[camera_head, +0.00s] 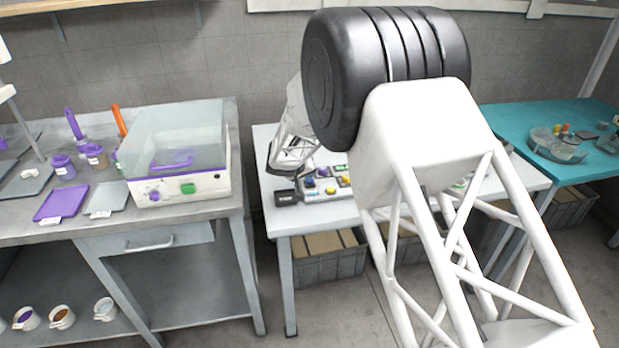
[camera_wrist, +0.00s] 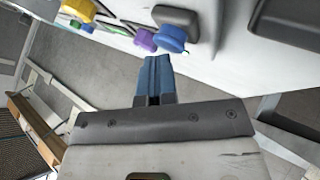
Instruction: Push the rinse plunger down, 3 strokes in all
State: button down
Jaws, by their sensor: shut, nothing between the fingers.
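My gripper (camera_wrist: 156,62) is shut and empty in the wrist view, its blue fingers pressed together. Its tips are just below a blue round knob (camera_wrist: 172,38) and a purple round knob (camera_wrist: 146,40) on a pale panel. I cannot tell whether they touch. A yellow knob (camera_wrist: 78,10) and smaller blue ones are to the left. In the head view, the control panel (camera_head: 322,195) with coloured knobs sits on the white table, partly hidden by my arm. No label shows which knob is the rinse plunger.
A dark box (camera_head: 286,197) stands at the panel's left end. A left bench carries a clear-lidded machine (camera_head: 180,150), cups and trays. A teal table (camera_head: 560,120) is at the right. Grey crates (camera_head: 330,262) stand under the white table (camera_head: 300,222).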

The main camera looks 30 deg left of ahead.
jog(key=shift+r, duration=1.2)
jog(key=shift+r, duration=2.55)
